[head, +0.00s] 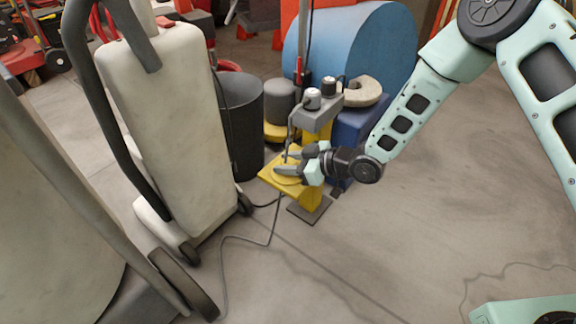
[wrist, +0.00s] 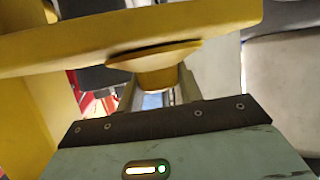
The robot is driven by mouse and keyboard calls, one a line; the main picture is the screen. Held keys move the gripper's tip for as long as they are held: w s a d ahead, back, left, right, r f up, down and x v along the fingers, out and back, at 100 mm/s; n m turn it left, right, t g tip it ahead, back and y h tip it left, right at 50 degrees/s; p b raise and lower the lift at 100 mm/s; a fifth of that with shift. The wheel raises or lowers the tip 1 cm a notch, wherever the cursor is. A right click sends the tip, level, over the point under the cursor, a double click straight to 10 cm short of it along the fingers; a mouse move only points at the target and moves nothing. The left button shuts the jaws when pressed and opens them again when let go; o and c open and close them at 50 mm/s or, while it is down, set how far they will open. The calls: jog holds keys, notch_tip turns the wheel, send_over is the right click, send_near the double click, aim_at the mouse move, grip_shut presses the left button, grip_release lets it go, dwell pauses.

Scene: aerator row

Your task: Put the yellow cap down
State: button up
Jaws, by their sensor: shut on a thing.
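The yellow stand (head: 311,200) has a flat yellow plate (head: 268,176) on its near left side and a grey top. My gripper (head: 287,165) is at this plate, with its fingers low over it. In the wrist view my gripper (wrist: 157,82) is shut on the yellow cap (wrist: 154,66), a rounded piece with a wider rim. The cap's rim is right against or very close to the yellow plate (wrist: 60,48); I cannot tell whether it bears on it. In the head view the fingers largely hide the cap.
A tall cream machine (head: 165,110) stands left of the stand, with a dark bin (head: 241,125) behind. Grey knobs (head: 312,98) sit on the stand's top. A blue drum (head: 350,45) is behind. A cable crosses the floor; the right floor is mostly clear.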

jog(key=o, duration=1.1)
jog(key=shift+f, duration=0.1)
jog(key=shift+o, duration=0.2)
